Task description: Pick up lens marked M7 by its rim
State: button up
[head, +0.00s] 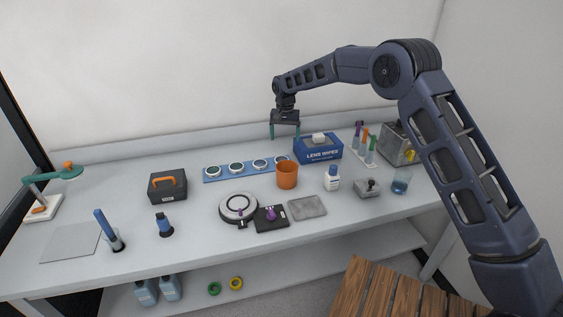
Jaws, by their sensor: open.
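Several round lenses with dark rims sit in a row on a blue strip-shaped holder (225,175) at the middle of the bench. I see a leftmost lens (213,171), a second lens (236,168), a third lens (260,164) and a rightmost lens (282,159). Their markings are too small to read, so I cannot tell which one is M7. My gripper (285,132) points down with its teal fingers apart and nothing between them. It appears above the rightmost lens, near the lens wipes box; its exact height is unclear.
A blue lens wipes box (318,149) stands right of the holder. An orange cup (287,176) stands in front of its right end. A round instrument (238,207) lies nearer, and a black case (167,185) stands left.

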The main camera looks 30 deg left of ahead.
jog(key=f, duration=0.1)
send_over(282, 159)
jog(key=f, duration=0.5)
jog(key=shift+d, duration=0.25)
jog(key=f, duration=0.4)
jog(key=shift+w+a, duration=0.1)
jog(key=shift+a, duration=0.3)
jog(key=shift+f, duration=0.6)
jog(key=c, duration=1.1)
